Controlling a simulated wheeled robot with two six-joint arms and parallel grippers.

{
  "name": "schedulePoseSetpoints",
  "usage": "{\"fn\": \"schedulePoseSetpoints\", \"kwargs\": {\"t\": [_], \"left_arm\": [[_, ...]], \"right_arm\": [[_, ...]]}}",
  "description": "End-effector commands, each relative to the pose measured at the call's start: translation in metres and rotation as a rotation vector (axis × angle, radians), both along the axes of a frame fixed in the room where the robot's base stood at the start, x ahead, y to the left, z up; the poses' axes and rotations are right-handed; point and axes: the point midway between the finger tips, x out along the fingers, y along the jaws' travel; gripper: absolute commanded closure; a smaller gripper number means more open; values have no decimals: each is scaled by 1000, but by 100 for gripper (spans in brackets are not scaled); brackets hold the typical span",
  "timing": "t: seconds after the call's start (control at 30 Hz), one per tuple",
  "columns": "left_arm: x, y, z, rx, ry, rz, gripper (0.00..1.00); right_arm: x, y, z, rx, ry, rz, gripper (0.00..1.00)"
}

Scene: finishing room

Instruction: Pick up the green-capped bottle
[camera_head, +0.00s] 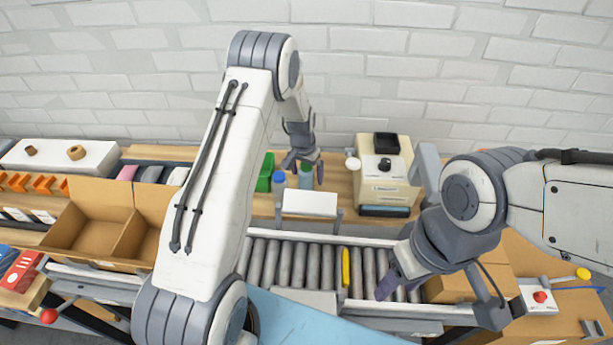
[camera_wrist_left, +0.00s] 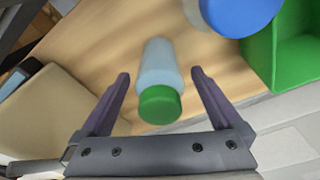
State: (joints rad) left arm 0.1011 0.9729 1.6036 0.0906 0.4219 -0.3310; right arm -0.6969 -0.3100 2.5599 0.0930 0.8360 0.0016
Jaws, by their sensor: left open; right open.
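The green-capped bottle (camera_wrist_left: 158,68) has a pale translucent body and a green cap. In the left wrist view it lies between the spread fingers of my left gripper (camera_wrist_left: 160,78), with a gap on each side. In the head view the bottle (camera_head: 306,178) is at the back bench, just below my left gripper (camera_head: 304,168), which is open and partly covers its top. My right gripper (camera_head: 402,285) is open and empty over the roller conveyor at the right.
A blue-capped bottle (camera_head: 278,181) and a green bin (camera_head: 265,172) stand just left of the green-capped bottle. A cream machine (camera_head: 387,185) stands to the right. A white panel (camera_head: 310,203) is in front, before the roller conveyor (camera_head: 299,265). Open cardboard boxes (camera_head: 95,225) are at the left.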

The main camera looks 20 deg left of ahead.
Motion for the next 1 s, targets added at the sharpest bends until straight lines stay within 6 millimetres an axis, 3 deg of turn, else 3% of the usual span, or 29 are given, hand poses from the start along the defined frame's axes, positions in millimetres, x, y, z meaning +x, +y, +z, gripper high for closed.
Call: {"fn": "schedulePoseSetpoints", "kwargs": {"t": [0.17, 0.43, 0.77, 1.0], "left_arm": [[0, 0, 0, 0, -1, 0, 1], [0, 0, 0, 0, -1, 0, 100], [2, 0, 7, 0, -6, 0, 100], [2, 0, 51, 1, -9, -1, 100]], "right_arm": [[0, 0, -1, 0, 0, 0, 50], [0, 0, -1, 0, 0, 0, 50], [0, 0, -4, 0, 0, 0, 50], [0, 0, -18, 0, 0, 1, 50]]}}
